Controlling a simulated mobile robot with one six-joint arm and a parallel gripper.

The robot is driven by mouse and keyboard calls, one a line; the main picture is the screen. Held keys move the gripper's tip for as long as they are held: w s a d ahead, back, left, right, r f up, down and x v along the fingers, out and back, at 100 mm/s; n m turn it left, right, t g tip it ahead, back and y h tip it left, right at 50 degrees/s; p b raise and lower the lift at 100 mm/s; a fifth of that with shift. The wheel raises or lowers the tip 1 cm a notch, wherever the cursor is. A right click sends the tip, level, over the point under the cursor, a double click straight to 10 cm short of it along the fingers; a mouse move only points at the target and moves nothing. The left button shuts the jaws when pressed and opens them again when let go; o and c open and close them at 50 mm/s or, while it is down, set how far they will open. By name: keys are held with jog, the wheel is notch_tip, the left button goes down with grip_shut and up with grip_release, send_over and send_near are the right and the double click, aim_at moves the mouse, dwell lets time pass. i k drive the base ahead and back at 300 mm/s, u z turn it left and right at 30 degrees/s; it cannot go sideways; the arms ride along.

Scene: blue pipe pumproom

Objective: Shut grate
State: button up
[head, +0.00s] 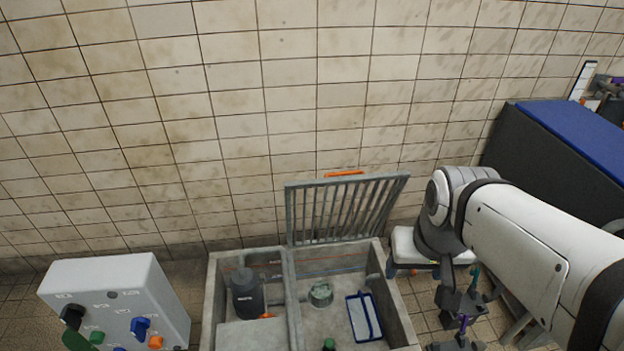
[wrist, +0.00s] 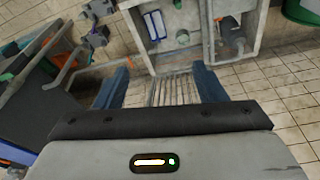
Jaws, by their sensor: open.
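The grate (head: 342,208) is a grey barred panel with an orange handle (head: 344,173) on its top edge. It stands raised, roughly upright, at the back of the concrete basin (head: 406,318), leaving the right compartment uncovered. My gripper (head: 413,272) is just right of the grate in the head view, partly hidden by my arm. In the wrist view my gripper (wrist: 160,68) is open and empty, and the grate's bars (wrist: 172,90) show between its fingers, beyond them. My gripper's body hides part of the grate there. I cannot tell whether they touch.
The right compartment holds a blue-and-white tray (head: 363,317) and a round green-grey fitting (head: 320,294). A dark pump (head: 247,293) sits in the left compartment. A white control box (head: 120,300) stands at left, a blue-topped dark bench (head: 580,135) at right. A tiled wall is behind.

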aim_at(400, 177)
jog(key=z, duration=0.1)
jog(key=k, duration=0.5)
jog(key=u, duration=2.05)
jog(key=k, duration=0.75)
jog(key=z, duration=1.5)
jog(key=i, duration=1)
jog(key=z, duration=0.05)
